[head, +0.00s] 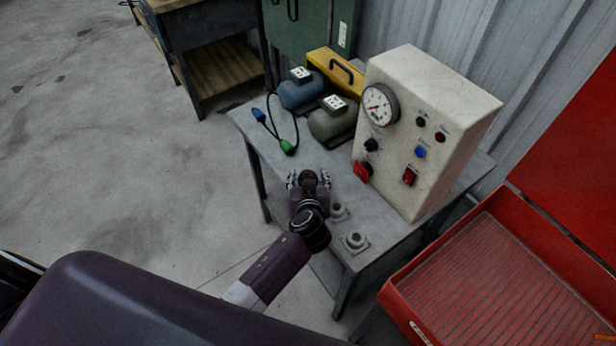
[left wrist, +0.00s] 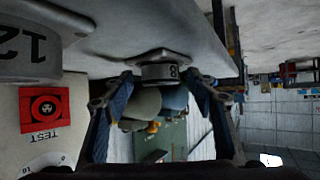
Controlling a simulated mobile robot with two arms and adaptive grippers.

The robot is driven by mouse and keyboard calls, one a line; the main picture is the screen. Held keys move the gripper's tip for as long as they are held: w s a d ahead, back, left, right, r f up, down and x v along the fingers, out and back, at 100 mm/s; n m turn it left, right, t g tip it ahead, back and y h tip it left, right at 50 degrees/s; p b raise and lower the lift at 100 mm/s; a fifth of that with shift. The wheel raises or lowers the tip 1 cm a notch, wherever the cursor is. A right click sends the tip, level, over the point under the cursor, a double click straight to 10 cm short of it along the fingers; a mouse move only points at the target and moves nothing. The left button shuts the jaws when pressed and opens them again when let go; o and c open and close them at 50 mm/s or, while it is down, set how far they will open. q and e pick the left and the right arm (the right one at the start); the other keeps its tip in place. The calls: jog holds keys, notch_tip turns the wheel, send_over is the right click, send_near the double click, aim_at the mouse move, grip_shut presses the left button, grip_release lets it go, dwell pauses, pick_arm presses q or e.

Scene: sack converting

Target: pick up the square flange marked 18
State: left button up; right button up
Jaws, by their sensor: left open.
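In the left wrist view, which appears upside down, a grey flange (left wrist: 160,72) with a squarish base and round collar stands on the table. An 8 shows on its collar; I cannot read the full mark. My left gripper (left wrist: 160,86) is open, with one finger on each side of this flange; contact is not clear. In the head view my left gripper (head: 308,180) is over the table's left part and seems to hide that flange. A nearer flange marked 12 (left wrist: 28,52) is at the left of the wrist view. My right gripper is not in view.
On the table (head: 376,256) stand two more flanges (head: 339,210) (head: 354,241) near my left arm. A test panel with gauge (head: 440,120), a grey motor (head: 333,120), a blue motor (head: 300,92) and a cable (head: 288,146) are behind. A red tray (head: 490,290) is right.

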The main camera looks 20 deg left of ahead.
pick_arm(q)
jog(key=shift+w+a+f, duration=0.15)
jog(key=shift+w+f, duration=0.05)
jog(key=shift+w, duration=0.1)
jog(key=shift+s, duration=0.1)
grip_shut()
dwell(0.4)
